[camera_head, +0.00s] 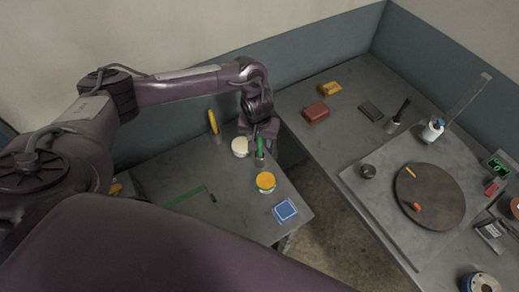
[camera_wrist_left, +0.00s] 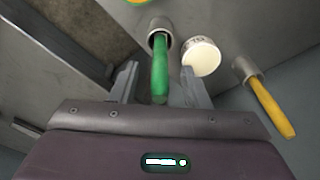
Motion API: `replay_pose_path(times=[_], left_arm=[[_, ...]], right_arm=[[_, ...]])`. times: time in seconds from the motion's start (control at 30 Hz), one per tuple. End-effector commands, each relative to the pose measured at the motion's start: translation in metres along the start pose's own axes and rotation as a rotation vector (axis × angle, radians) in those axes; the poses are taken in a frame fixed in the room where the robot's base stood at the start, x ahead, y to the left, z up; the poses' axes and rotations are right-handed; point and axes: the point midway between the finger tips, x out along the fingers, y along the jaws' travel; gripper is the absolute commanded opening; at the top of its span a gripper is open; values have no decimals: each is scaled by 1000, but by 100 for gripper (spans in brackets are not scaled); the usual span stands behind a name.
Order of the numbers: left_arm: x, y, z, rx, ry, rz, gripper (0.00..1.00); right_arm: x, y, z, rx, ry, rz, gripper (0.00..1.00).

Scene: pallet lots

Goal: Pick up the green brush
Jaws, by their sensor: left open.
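The green brush (camera_head: 260,147) stands in a small metal cup on the left table, with its green handle pointing up. In the left wrist view its handle (camera_wrist_left: 160,72) rises from the metal cup (camera_wrist_left: 158,28) and lies between my two fingers, with a gap on each side. My left gripper (camera_head: 265,130) is open, just above and behind the brush in the head view; it also shows in the left wrist view (camera_wrist_left: 159,92). The brush's lower end is hidden in the cup. My right gripper is out of view.
A white-lidded tub (camera_wrist_left: 200,56) stands close beside the brush cup. A yellow-handled tool (camera_head: 212,122) stands in another cup. An orange-topped jar (camera_head: 265,181), a blue square (camera_head: 285,211) and a long green item (camera_head: 187,197) lie nearer. A gap separates the right table (camera_head: 330,150).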

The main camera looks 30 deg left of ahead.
Motion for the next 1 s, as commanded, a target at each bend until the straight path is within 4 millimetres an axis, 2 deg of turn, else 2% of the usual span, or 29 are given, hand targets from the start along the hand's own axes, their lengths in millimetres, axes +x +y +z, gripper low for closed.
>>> replay_pose_path(times=[0.07,0.4,0.77,1.0], left_arm=[[0,0,0,0,0,0,42],[0,0,0,-1,0,0,0],[-4,0,-1,-1,1,1,0],[-29,0,-5,0,4,2,0]], right_arm=[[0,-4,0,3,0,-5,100],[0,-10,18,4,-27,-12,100],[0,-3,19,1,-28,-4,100],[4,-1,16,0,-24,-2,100]])
